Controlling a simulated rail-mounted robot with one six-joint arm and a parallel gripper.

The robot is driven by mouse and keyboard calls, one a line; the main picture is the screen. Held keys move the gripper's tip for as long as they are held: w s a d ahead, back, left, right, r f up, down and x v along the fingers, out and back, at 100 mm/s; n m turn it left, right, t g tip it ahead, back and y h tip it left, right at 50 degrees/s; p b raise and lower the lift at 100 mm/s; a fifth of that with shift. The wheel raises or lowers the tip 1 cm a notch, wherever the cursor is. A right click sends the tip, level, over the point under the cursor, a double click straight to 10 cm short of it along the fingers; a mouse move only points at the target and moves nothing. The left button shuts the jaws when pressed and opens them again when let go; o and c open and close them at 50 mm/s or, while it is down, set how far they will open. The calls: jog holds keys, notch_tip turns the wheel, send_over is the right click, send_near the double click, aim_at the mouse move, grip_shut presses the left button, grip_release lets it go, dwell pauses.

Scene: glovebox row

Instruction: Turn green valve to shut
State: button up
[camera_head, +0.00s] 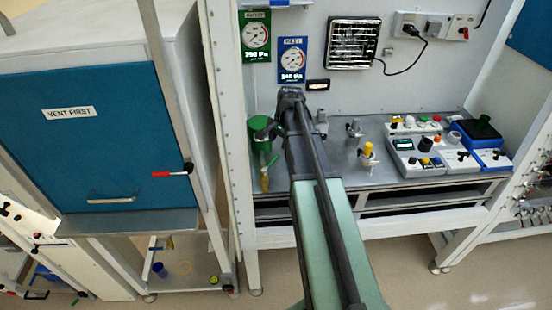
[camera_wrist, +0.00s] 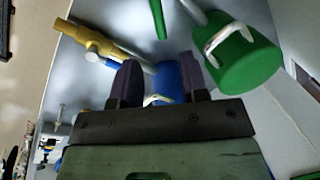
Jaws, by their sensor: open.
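A thin green lever (camera_wrist: 158,18) shows at the top edge of the wrist view, partly cut off. I cannot tell for sure that it is the green valve's handle. A brass-yellow fitting (camera_wrist: 95,40) is left of it; in the head view a yellow piece (camera_head: 264,181) stands at the bench's left front. A green cylinder (camera_wrist: 240,60) with a pale handle is at the upper right; it also shows in the head view (camera_head: 260,128). My gripper (camera_wrist: 160,72) is open, with a blue object (camera_wrist: 170,78) visible behind and between its fingers. Contact cannot be told.
Valves with grey and yellow knobs (camera_head: 367,150) stand on the bench (camera_head: 345,176), right of my arm. White instrument boxes (camera_head: 440,160) fill its right side. Gauges (camera_head: 292,60) hang on the back wall. A blue-fronted cabinet (camera_head: 110,130) stands left, its red handle (camera_head: 172,173) sticking out.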

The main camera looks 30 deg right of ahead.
aim_at(275, 158)
jog(key=f+b, duration=0.2)
jog(key=w+f+b, duration=0.1)
jog(key=f+b, duration=0.1)
jog(key=f, duration=0.1)
jog(key=f+b, duration=0.3)
jog(key=shift+w+a+f, duration=0.2)
jog(key=shift+w+a, duration=0.05)
jog(key=shift+a, duration=0.1)
jog(key=shift+r, duration=0.15)
jog(key=shift+c, duration=0.2)
grip_shut()
